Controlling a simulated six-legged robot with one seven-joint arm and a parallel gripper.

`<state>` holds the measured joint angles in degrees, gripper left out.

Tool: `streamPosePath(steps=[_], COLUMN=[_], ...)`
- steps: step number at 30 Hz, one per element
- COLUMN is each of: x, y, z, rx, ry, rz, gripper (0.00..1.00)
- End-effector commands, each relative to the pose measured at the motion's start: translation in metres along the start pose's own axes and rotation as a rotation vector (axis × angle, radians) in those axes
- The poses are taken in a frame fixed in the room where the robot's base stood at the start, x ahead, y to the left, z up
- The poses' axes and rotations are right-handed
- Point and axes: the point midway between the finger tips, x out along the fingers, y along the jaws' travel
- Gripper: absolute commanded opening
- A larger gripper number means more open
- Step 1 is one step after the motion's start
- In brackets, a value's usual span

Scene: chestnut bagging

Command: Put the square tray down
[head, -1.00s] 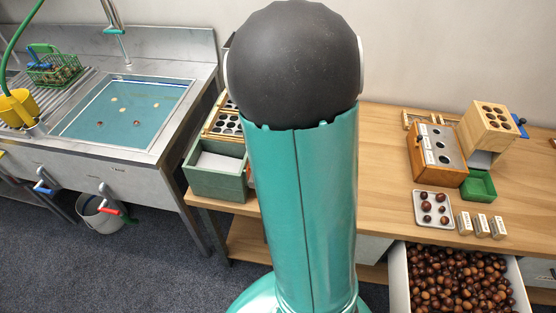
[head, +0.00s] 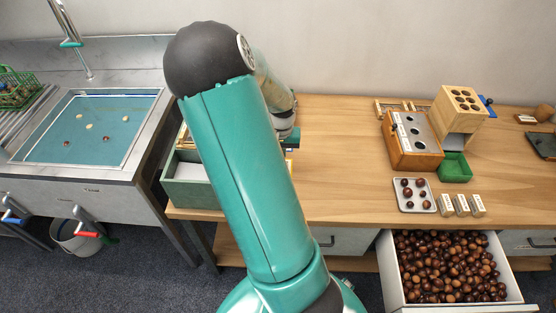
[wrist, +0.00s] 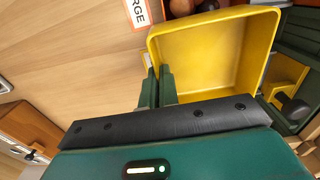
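A yellow square tray (wrist: 212,62) shows in the wrist view, empty, its open side facing the camera. My gripper (wrist: 158,85) has its two green fingers close together on the tray's left wall, with the wall between them. Whether the tray touches the surface below cannot be told.
A card reading "RGE" (wrist: 138,12) and brown chestnuts lie beside the tray. A green box (head: 190,190) stands at the bench's left end. A small chestnut tray (head: 414,207), wooden sorter (head: 412,140) and open chestnut drawer (head: 390,262) are at right. The mid-bench is clear.

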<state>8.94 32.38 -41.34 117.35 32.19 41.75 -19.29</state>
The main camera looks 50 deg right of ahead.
Motion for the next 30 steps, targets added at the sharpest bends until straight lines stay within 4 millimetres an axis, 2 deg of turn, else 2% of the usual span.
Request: streamPosePath(steps=[3, 9, 14, 20, 26, 27, 30], x=[0.021, 0.039, 0.049, 0.079, 0.082, 0.082, 0.082], y=[-0.003, -0.008, -0.010, -0.011, -0.011, -0.011, -0.011], z=[-0.016, -0.034, -0.040, -0.037, -0.036, -0.036, -0.035], rx=[0.000, -0.001, -0.001, 0.000, -0.003, -0.003, -0.003], ry=[-0.002, 0.000, -0.002, -0.007, -0.008, -0.008, -0.008], rz=[0.004, 0.002, 0.002, 0.002, 0.003, 0.003, 0.002], gripper=[0.00, 0.00, 0.00, 0.00, 0.00, 0.08, 0.24])
